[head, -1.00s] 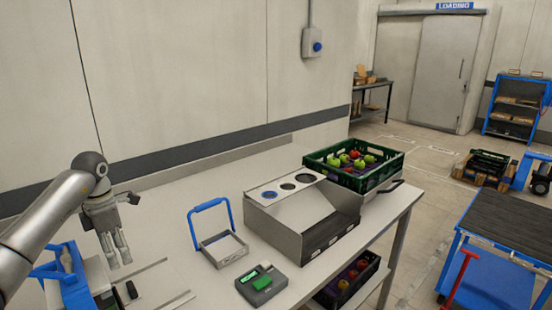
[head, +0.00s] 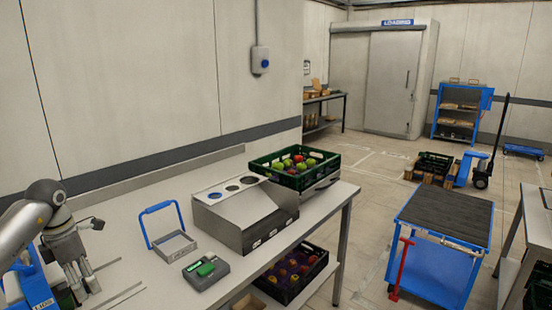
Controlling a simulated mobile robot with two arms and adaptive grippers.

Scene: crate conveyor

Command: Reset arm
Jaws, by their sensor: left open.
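My left gripper (head: 78,276) is at the lower left of the head view, pointing down above the left end of the white table (head: 130,220). It is open, and I see nothing between its fingers. A blue holder (head: 36,288) stands just beside and partly behind it, cut off by the picture's edge. My right gripper is not in view.
On the table are a blue-handled tray (head: 174,247), a grey-green device (head: 206,269), a metal box with round holes (head: 240,222) and a green crate of apples (head: 262,168). A crate of fruit (head: 312,272) sits below.

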